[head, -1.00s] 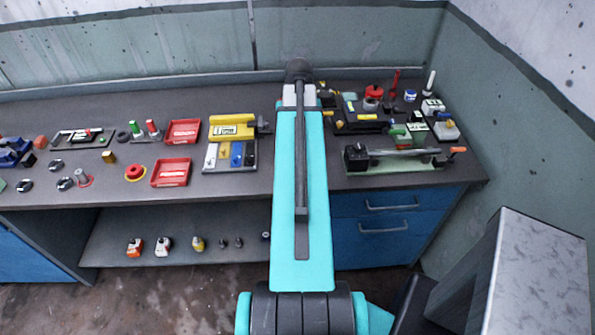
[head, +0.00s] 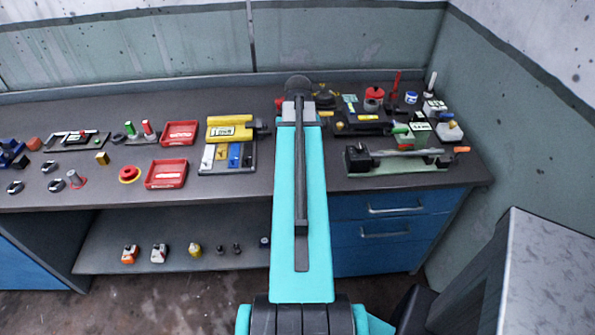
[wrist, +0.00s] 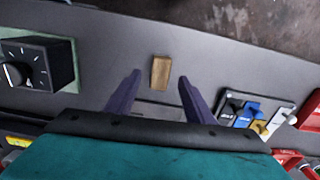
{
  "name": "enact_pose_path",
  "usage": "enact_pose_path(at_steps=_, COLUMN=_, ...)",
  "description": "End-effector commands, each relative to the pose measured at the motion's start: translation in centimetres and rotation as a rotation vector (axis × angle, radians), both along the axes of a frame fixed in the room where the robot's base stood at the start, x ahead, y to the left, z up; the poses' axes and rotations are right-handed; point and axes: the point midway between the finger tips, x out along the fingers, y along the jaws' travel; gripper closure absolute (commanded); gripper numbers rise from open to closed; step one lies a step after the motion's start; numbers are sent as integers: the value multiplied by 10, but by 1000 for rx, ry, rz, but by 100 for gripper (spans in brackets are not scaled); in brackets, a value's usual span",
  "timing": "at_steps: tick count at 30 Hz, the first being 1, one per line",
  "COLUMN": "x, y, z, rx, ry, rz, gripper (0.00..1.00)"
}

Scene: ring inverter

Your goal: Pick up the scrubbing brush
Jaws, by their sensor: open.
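A small brown wooden block (wrist: 160,72), apparently the scrubbing brush, lies on the grey worktop in the wrist view. My gripper (wrist: 159,80) is open, with its two purple fingers apart. The block appears between and slightly beyond the fingertips, with nothing held. How high the fingers are above it is hard to tell. In the head view my turquoise arm hides the block and the gripper.
A black box with a dial (wrist: 38,65) is left of the block in the wrist view. A panel of coloured switches (wrist: 252,112) is to the right. The worktop immediately around the block is clear. Red trays (head: 166,174) stand farther left in the head view.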

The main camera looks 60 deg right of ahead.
Motion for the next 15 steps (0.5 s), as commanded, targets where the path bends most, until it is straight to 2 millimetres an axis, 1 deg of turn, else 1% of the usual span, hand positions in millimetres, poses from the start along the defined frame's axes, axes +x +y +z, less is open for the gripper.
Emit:
enact_pose_path(at_steps=8, x=1, y=0, z=-4, rx=0, ry=0, rz=1, gripper=52)
enact_pose_path(at_steps=15, x=2, y=-1, z=-22, rx=0, ry=0, rz=1, gripper=52)
